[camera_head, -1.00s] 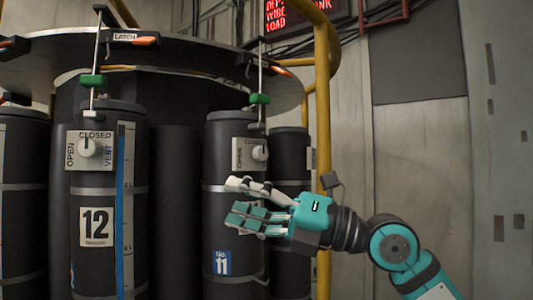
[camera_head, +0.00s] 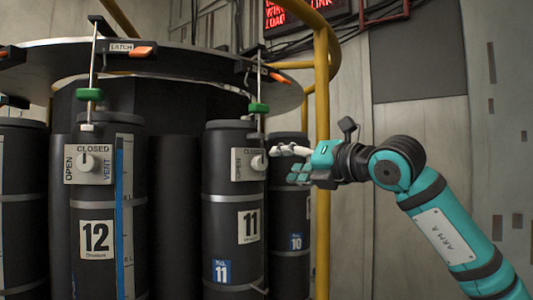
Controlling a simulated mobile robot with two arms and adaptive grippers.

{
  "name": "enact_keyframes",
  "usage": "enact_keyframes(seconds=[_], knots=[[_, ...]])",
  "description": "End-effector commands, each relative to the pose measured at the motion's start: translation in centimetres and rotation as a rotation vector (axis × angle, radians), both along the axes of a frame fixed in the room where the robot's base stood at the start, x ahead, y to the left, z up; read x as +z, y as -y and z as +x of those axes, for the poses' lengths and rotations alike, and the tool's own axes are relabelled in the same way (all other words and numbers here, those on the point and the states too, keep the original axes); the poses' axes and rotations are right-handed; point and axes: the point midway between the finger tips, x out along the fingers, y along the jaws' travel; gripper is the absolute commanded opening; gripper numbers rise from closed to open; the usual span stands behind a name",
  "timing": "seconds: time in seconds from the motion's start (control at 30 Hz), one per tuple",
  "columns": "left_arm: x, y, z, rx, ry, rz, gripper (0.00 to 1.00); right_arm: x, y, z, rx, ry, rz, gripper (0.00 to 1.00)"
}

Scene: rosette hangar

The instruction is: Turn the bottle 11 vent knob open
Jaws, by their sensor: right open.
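Bottle 11 (camera_head: 222,208) is a dark cylinder with an "11" label and a blue "No. 11" tag, standing right of centre. Its vent knob (camera_head: 258,163) is a small white round knob on a pale plate (camera_head: 240,165) near the bottle's top; the plate's right side is partly out of sight. My right gripper (camera_head: 283,163) is open, just right of the knob and level with it, its fingers pointing left. I cannot tell whether a fingertip touches the knob. My left gripper is not in view.
Bottle 12 (camera_head: 88,215) stands to the left with its own vent knob (camera_head: 87,162). Bottle 10 (camera_head: 292,205) stands behind, to the right. A yellow pipe (camera_head: 322,110) rises behind my right gripper. A round rack top with orange latches (camera_head: 142,51) hangs above the bottles.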

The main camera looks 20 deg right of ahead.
Motion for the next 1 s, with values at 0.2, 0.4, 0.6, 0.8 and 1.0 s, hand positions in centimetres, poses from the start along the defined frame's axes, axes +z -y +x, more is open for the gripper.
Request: enact_keyframes(seconds=[0.2, 0.4, 0.6, 0.8, 1.0], knots=[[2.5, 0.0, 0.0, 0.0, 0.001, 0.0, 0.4, 0.3, -1.8, 4.1, 0.001, -0.003, 0.0, 0.55], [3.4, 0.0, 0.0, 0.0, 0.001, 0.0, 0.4, 0.2, -2.6, 6.2, 0.001, -0.001, 0.001, 0.55], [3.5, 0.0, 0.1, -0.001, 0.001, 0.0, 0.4, 0.0, -2.9, 6.7, 0.002, 0.001, 0.0, 0.55], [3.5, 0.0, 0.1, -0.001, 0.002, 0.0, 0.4, 0.0, -2.9, 6.7, 0.001, 0.001, 0.0, 0.52], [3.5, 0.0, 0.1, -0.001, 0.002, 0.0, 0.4, 0.0, -2.9, 6.7, 0.001, 0.001, 0.0, 0.26]])
